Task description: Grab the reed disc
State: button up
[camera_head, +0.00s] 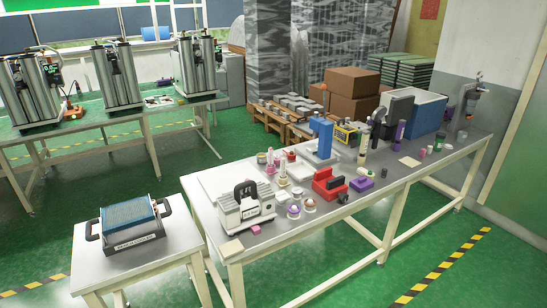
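I cannot tell which thing is the reed disc; the items on the table are too small to make out. Two small round pieces with pale rims, one (294,211) and another (309,205), sit near the front of the long work table (290,236). Several small jars, one of them red-topped (291,155), stand behind them. My gripper is not in view.
A white boxy device with a black handle (245,208) stands at the table's near left. A red block (327,185), a blue stand (323,138) and a blue box (428,113) are further right. A black-handled tray (132,228) sits on a separate small table. Green floor is clear in front.

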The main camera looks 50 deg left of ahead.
aim_at(296, 190)
jog(key=u, duration=0.8)
jog(key=i, duration=0.85)
jog(key=u, duration=1)
